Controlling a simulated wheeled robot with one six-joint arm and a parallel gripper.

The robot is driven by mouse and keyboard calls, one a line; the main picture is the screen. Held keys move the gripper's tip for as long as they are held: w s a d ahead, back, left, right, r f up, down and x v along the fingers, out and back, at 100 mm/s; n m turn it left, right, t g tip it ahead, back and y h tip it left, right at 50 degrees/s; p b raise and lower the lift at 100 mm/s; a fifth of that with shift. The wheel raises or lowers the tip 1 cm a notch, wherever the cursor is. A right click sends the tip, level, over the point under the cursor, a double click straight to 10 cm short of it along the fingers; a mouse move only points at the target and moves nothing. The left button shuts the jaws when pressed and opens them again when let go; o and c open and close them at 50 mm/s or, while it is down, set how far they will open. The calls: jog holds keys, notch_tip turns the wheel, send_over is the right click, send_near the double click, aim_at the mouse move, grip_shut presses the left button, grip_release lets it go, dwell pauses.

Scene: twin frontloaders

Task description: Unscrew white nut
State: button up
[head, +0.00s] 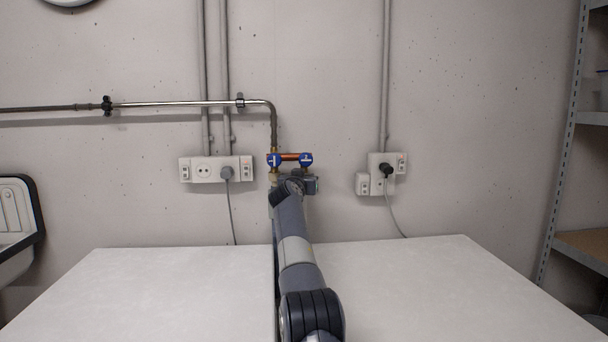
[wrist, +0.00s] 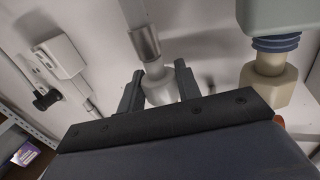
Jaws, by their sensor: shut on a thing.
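The white nut (wrist: 160,88) sits between the two fingers of my gripper (wrist: 158,86) in the wrist view. A grey hose with a metal sleeve (wrist: 145,44) runs from the nut. My gripper is shut on the nut, one finger on each side. In the head view my gripper (head: 297,184) is up at the wall, just below the blue valves (head: 306,160). The nut is hidden there behind my arm.
A second, beige nut (wrist: 266,88) under a blue ring is close on the right in the wrist view. Sockets (head: 215,169) with cables flank the valves. Two white machine tops (head: 170,290) lie below my arm. A metal shelf (head: 590,245) stands far right.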

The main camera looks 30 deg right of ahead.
jog(key=shift+r+m+g+h+p, duration=0.1)
jog(key=shift+m+g+h+p, duration=1.4)
jog(key=shift+p, duration=1.4)
jog(key=shift+f+g+p, duration=0.2)
jog(key=shift+g+p, duration=0.3)
jog(key=o, duration=0.8)
jog(key=shift+o, duration=0.2)
